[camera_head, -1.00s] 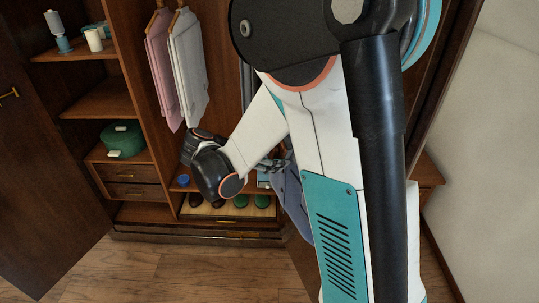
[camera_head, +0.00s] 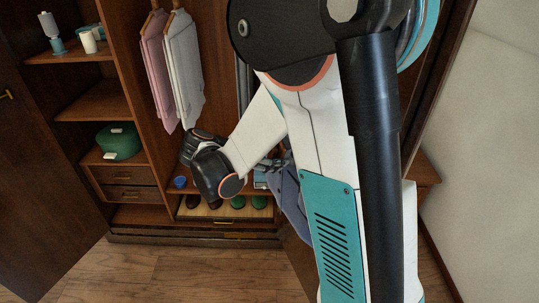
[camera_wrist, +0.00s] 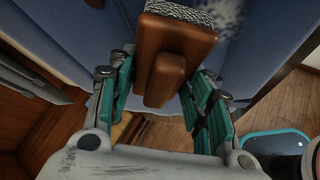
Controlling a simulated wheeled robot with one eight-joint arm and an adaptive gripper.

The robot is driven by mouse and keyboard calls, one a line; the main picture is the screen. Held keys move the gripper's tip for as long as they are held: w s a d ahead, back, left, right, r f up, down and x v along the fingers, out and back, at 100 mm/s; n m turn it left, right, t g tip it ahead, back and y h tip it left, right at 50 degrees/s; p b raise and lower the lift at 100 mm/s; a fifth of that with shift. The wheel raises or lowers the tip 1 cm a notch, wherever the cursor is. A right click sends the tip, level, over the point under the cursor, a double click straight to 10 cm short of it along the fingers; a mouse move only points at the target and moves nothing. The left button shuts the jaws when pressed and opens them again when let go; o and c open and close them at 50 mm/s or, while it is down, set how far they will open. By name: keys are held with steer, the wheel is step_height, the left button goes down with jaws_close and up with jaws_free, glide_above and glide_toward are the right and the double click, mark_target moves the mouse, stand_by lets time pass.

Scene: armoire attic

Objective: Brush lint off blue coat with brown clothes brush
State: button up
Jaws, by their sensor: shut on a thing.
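The brown clothes brush (camera_wrist: 178,38) is between the teal fingers of my gripper (camera_wrist: 160,85), which is shut on its handle. Its pale bristles point away from my gripper, toward the blue coat (camera_wrist: 75,35). They look to be at or very near the cloth; exact contact is unclear. A pale, speckled patch of lint (camera_wrist: 232,18) shows on the coat just right of the bristles. In the head view, part of the coat (camera_head: 289,203) shows beside my arm, which hides much of it and the brush.
The open armoire holds pink (camera_head: 158,70) and white (camera_head: 184,70) hanging garments at left. A green round box (camera_head: 119,142) sits above the drawers. Shoes (camera_head: 238,202) stand on the low tray. An open door (camera_head: 45,150) stands at left. Wooden floor is clear in front.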

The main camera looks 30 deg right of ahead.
steer(key=shift+s+d, duration=0.15)
steer(key=shift+d, duration=0.75)
steer(key=shift+s+a+r+p, duration=0.65)
steer(key=shift+s+r, duration=0.5)
steer(key=shift+s, duration=2.45)
steer(key=shift+w+d+f+b, duration=0.1)
steer(key=shift+w+d+b, duration=0.1)
steer(key=shift+w, duration=1)
steer(key=shift+w+d+r+b, duration=0.1)
steer(key=shift+w+d+b, duration=0.1)
steer(key=shift+w, duration=1.05)
steer(key=shift+w+d+f+b, duration=0.1)
steer(key=shift+w+d+b, duration=0.1)
steer(key=shift+w, duration=1)
steer(key=s+a+r+p, duration=0.1)
steer(key=s+r, duration=0.1)
steer(key=s, duration=0.5)
steer(key=shift+s+p, duration=0.2)
steer(key=shift+p, duration=0.1)
steer(key=shift+r, duration=0.1)
